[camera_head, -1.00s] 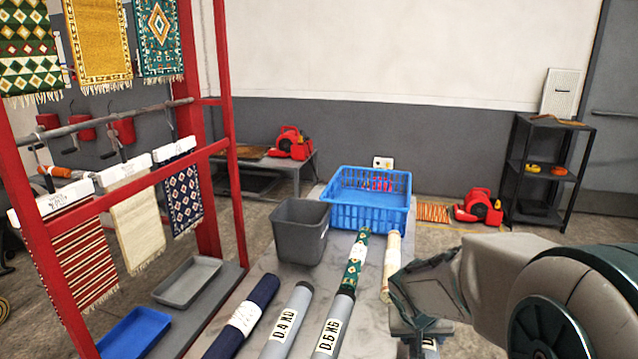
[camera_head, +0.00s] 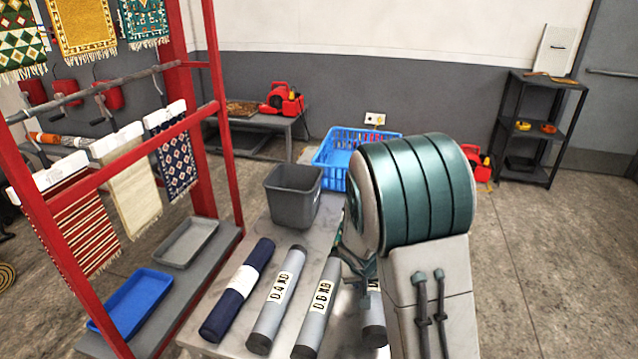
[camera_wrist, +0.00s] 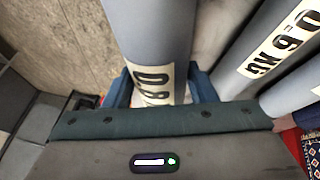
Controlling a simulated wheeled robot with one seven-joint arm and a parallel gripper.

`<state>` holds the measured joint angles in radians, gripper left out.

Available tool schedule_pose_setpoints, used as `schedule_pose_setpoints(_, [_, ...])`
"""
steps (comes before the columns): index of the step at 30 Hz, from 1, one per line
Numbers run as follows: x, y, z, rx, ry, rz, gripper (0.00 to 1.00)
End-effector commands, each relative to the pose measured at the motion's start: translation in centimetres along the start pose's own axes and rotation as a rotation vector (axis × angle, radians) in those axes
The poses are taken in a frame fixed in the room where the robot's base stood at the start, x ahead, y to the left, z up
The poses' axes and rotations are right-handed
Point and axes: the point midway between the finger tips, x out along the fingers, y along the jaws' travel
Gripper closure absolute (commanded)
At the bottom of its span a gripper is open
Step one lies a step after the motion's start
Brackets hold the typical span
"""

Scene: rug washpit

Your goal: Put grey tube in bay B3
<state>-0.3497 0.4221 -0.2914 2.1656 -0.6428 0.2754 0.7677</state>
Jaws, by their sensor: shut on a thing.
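Grey tubes with white labels lie side by side on a grey table (camera_head: 200,343). The left one (camera_head: 268,318) has a label that looks like "0.4 KG". The middle one (camera_head: 313,320) looks like "0.6 KG". A third grey tube (camera_head: 373,325) is at the right, partly hidden by my arm. In the wrist view my gripper (camera_wrist: 161,84) is shut around this grey tube (camera_wrist: 150,30), with a finger on each side of its label, which starts "0.8". In the head view my arm mostly hides the gripper. I cannot tell whether the tube touches the table. No B3 mark is readable.
A navy roll (camera_head: 232,303) lies left of the tubes. A grey bin (camera_head: 293,200) and blue basket (camera_head: 333,163) stand behind. A red rack (camera_head: 222,130) with hanging rugs stands left, with a blue tray (camera_head: 130,300) and grey tray (camera_head: 187,242) low down.

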Motion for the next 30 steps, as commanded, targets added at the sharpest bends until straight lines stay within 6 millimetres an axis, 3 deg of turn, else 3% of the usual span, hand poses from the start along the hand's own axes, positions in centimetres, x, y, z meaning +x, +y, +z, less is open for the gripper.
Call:
schedule_pose_setpoints(5, [-0.1,3.1,0.5,0.060,-0.004,0.009,1.00])
schedule_pose_setpoints(18, [-3.1,10.8,3.8,0.161,-0.027,0.054,1.00])
schedule_pose_setpoints(25, [-4.5,12.8,5.4,0.178,-0.035,0.075,1.00])
schedule_pose_setpoints(30, [-4.6,12.7,5.7,0.178,-0.041,0.080,1.00])
